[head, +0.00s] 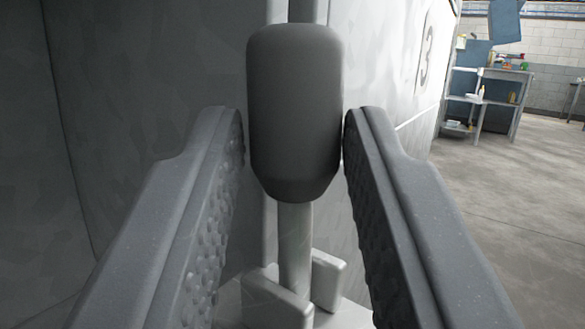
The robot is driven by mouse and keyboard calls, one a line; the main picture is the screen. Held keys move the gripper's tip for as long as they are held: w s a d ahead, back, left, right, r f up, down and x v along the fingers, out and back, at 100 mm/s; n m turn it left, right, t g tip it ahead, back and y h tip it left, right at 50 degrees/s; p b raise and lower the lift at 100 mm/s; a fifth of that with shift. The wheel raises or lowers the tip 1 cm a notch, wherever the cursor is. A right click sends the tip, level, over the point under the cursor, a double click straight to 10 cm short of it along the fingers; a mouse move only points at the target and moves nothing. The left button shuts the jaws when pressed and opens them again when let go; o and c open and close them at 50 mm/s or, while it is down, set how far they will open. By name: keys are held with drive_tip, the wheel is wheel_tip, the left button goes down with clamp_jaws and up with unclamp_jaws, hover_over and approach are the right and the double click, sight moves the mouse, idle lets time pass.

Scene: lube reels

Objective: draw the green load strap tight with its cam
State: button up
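A dark grey, rounded handle grip (295,110) stands upright in the middle of the head view, on a pale rod (296,240). The rod rises between two pale lugs (276,300) at the bottom. It may be the cam's lever, but I cannot tell for certain. My gripper (295,130) has one finger on each side of the grip, with both fingertips very close to its sides. I cannot tell whether they touch it. No green strap shows in this view.
A large grey panelled surface (160,80) fills the left and centre behind the grip; its right part bears a "3" (425,52). Open concrete floor (500,190) lies to the right. A workbench with shelves (490,95) stands farther back by a block wall (555,70).

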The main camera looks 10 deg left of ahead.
drive_tip(key=o, duration=0.3)
drive_tip(key=shift+r, duration=0.1)
drive_tip(key=shift+r, duration=0.3)
drive_tip(key=s+d+r+p, duration=0.1)
drive_tip(key=s+d+p, duration=0.1)
drive_tip(key=s+d, duration=0.1)
drive_tip(key=s+d+r+p, duration=0.1)
drive_tip(key=s+d+p, duration=0.1)
drive_tip(key=s, duration=0.4)
drive_tip(key=s+d+r+p, duration=0.2)
drive_tip(key=s+d+p, duration=0.1)
drive_tip(key=s, duration=0.1)
drive_tip(key=shift+s+d+r, duration=0.1)
drive_tip(key=shift+s+d, duration=0.05)
drive_tip(key=shift+d, duration=0.25)
